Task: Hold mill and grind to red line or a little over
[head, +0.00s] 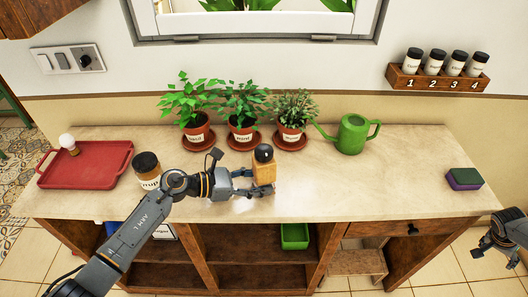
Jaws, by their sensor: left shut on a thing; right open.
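The mill (264,175), a wooden block-like body with a round black top, stands upright over the worktop near its front edge, in the middle of the head view. My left gripper (262,184) reaches in from the left and is shut on the mill's lower body. I cannot tell whether the mill touches the worktop. No red line can be made out. My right gripper (497,243) is open and empty, off the worktop's right end and partly cut by the picture's edge.
A dark-lidded jar (146,165) stands left, partly behind my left arm. A red tray (90,178) holds a white bulb-like item (67,140). Potted herbs (241,132) and a green watering can (350,136) line the back; a sponge (464,179) lies right. The right-middle worktop is clear.

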